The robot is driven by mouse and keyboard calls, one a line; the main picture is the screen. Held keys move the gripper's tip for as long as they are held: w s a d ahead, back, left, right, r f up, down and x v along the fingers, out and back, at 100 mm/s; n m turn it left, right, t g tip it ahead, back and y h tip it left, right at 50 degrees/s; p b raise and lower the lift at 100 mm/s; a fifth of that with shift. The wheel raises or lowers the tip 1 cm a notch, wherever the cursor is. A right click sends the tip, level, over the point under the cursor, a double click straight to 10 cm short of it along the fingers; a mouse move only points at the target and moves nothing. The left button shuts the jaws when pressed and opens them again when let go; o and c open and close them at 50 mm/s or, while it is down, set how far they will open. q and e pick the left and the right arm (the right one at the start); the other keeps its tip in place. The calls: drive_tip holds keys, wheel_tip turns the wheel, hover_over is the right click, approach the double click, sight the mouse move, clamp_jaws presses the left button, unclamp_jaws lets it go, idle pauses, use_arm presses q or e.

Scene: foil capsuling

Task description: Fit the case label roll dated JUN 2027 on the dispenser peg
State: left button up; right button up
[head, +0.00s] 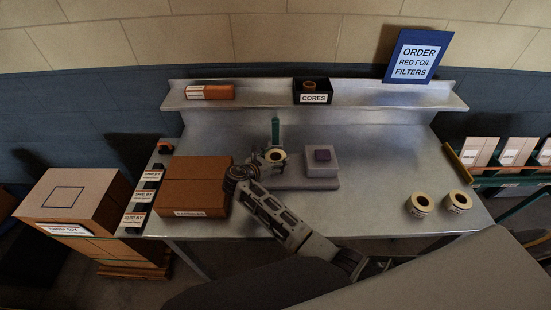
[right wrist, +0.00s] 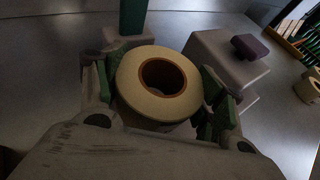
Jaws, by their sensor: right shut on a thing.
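A cream label roll with a brown core (right wrist: 160,88) sits between the fingers of my right gripper (right wrist: 158,95), which is shut on it. In the head view this roll (head: 276,155) is just in front of the green peg (head: 275,129) of the dispenser, whose grey base (head: 305,183) stands mid-bench. In the right wrist view the green peg (right wrist: 133,16) rises just beyond the roll. The roll is beside the peg, not around it. The held roll's date is not readable. My left gripper is not in view.
Two more label rolls (head: 420,204) (head: 458,202) lie at the bench's right. A grey block with a purple top (head: 322,155) is on the dispenser base. A brown capsules carton (head: 193,187) stands left of my gripper. A shelf with a cores bin (head: 313,97) runs behind.

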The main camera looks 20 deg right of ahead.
drive_tip(key=shift+f+b, duration=0.45)
drive_tip(key=shift+f, duration=1)
idle(0.5)
drive_tip(key=o, duration=1.2)
drive_tip(key=shift+v, duration=3.75)
